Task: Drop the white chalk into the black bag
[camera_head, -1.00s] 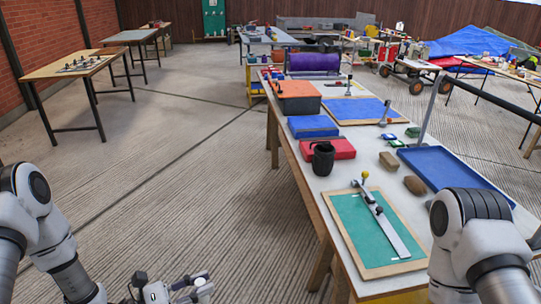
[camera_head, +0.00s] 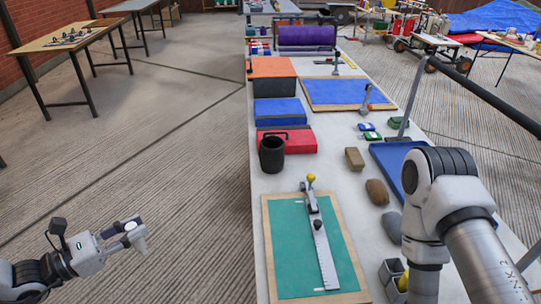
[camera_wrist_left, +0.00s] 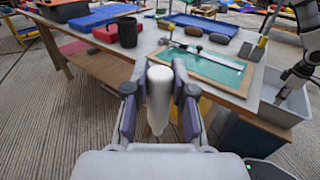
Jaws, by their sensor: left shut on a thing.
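My left gripper (camera_head: 128,234) is at the lower left of the head view, over the floor left of the long table. It is shut on the white chalk (camera_head: 138,240), a pale, upright, tapering piece. In the left wrist view the chalk (camera_wrist_left: 159,92) stands between the two fingers (camera_wrist_left: 158,108). The black bag (camera_head: 271,155), cup-shaped with a loop, stands upright on the table near its left edge, apart from the gripper. It also shows in the left wrist view (camera_wrist_left: 127,33), beyond the gripper. My right arm comes in at the right; its gripper is out of view.
A green board (camera_head: 298,250) with a metal ruler (camera_head: 322,250) lies in front of the bag on the long table (camera_head: 345,190). A red case (camera_head: 298,141), blue case (camera_head: 280,111) and orange-topped box (camera_head: 272,80) stand behind it. Brown blocks (camera_head: 354,159) lie to the right.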

